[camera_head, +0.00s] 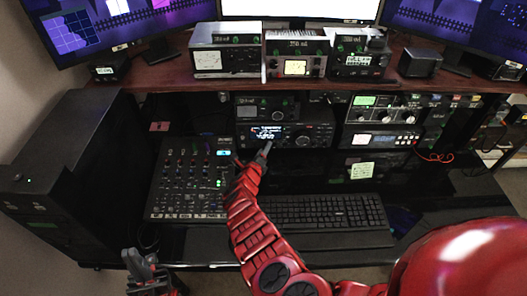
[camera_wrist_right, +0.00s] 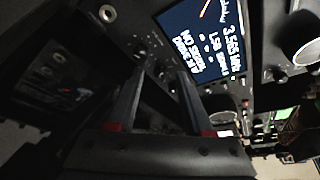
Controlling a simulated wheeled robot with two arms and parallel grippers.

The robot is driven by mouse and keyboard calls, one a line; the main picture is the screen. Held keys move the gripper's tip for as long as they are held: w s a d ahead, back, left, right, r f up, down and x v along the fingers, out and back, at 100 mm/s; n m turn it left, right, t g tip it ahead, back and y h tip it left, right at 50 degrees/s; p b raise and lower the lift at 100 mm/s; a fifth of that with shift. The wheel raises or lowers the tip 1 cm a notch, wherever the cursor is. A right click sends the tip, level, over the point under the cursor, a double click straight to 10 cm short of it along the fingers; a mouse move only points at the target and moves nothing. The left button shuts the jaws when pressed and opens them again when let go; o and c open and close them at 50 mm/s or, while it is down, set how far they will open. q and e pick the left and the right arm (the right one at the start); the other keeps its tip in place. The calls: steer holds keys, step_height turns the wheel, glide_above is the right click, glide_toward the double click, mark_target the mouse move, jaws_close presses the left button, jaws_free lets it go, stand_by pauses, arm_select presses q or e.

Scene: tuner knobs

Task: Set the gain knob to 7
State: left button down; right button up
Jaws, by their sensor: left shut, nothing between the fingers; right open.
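The radio tuner (camera_head: 318,130) sits under the desk shelf, with a lit display and a large dial to its right. In the right wrist view its display (camera_wrist_right: 203,38) reads about 3.565 MHz, and several small knobs (camera_wrist_right: 143,48) sit beside it. I cannot tell which is the gain knob or read its setting. My right gripper (camera_head: 264,151) is at the front of the tuner, below the display. In the wrist view the right gripper (camera_wrist_right: 160,74) is open, its fingertips close to the small controls; contact is unclear. My left gripper (camera_head: 142,262) is shut and empty at lower left.
An audio mixer (camera_head: 190,180) lies left of my right arm, and a keyboard (camera_head: 325,212) lies to its right. More rack units (camera_head: 385,108) stand right of the tuner. A black computer tower (camera_head: 75,175) stands at far left.

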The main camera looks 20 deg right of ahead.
jaws_close()
steer(key=shift+r, duration=0.1)
